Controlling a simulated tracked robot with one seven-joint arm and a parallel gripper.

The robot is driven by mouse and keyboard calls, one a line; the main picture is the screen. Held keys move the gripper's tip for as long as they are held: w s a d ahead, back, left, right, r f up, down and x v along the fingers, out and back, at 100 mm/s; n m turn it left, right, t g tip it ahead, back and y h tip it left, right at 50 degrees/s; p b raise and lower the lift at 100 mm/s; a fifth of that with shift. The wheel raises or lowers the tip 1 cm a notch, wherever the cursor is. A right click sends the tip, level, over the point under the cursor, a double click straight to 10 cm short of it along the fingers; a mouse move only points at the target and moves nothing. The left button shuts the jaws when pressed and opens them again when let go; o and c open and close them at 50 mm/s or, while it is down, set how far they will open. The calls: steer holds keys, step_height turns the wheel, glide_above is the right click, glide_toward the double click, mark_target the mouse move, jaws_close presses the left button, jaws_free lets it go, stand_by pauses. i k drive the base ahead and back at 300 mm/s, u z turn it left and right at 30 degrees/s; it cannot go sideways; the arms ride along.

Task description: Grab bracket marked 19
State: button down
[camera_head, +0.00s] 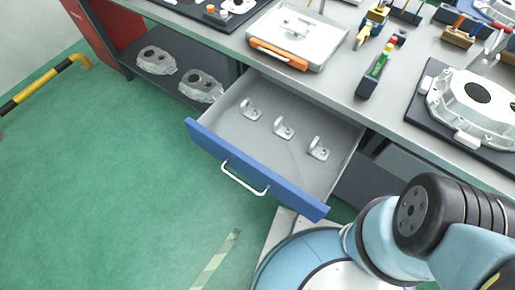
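Three small grey metal brackets lie in a row in an open drawer with a blue front (258,172). The left bracket (250,109) is nearest the drawer's left wall, the middle bracket (284,128) is near the centre, and the right bracket (318,149) is nearer the right wall. They look alike, and any number marks are too small to read. My gripper is not in view; only part of my arm shows at the lower right.
The workbench above holds a white case with an orange handle (278,54), a tester (374,75), tools and a large casting (478,105). Two castings (156,61) (200,86) sit on the lower shelf. Green floor (110,190) is clear at left, with a yellow-black rail (40,84).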

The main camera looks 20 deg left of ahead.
mark_target(317, 149)
steer(key=u, duration=0.1)
steer(key=k, duration=1.2)
steer(key=u, duration=1.05)
steer(key=i, duration=1)
steer(key=z, duration=0.05)
